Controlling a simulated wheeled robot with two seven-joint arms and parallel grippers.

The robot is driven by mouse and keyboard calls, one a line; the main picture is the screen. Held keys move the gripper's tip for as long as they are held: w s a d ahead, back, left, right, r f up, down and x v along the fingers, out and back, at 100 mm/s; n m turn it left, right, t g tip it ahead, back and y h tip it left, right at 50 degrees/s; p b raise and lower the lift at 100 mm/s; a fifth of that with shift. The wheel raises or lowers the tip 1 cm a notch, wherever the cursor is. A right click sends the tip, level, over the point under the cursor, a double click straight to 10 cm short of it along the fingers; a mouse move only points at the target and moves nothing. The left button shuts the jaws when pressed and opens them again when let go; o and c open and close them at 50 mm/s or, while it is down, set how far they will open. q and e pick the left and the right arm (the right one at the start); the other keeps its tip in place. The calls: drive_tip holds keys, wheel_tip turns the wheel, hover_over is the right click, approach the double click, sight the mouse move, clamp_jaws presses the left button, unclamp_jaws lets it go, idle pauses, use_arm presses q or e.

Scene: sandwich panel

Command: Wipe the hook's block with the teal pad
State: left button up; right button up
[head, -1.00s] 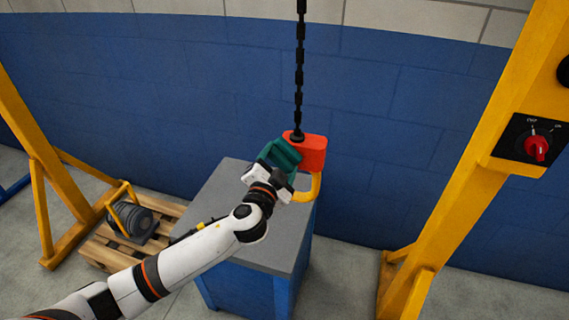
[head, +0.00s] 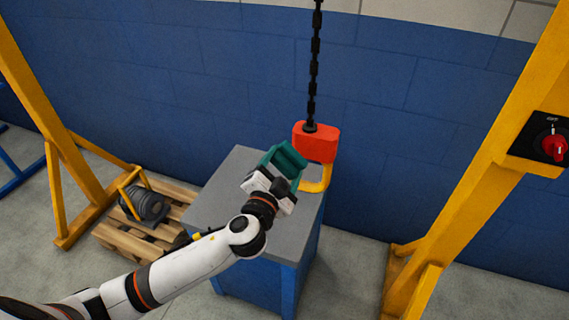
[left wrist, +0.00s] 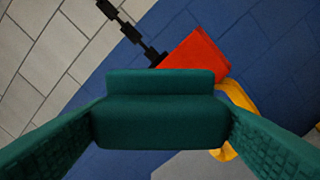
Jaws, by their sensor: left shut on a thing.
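The hook's block (head: 317,142) is red and hangs from a black chain (head: 315,65), with the yellow hook (head: 318,184) below it. My left gripper (head: 281,172) is shut on the teal pad (head: 288,153), left of and slightly below the block. In the left wrist view the teal pad (left wrist: 160,122) lies between the two teal fingers, and the red block (left wrist: 194,58) shows beyond its top edge. The pad partly covers the block and hook there. I cannot tell whether pad and block touch. My right gripper is not in view.
A blue cabinet with a grey top (head: 225,190) stands below the hook. Yellow frame posts rise at left (head: 35,110) and right (head: 480,165); the right one carries a red switch (head: 553,147). A wooden pallet (head: 120,235) bears a dark coiled machine (head: 147,206).

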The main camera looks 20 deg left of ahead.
use_arm(q)
drive_tip(key=shift+s, duration=1.5)
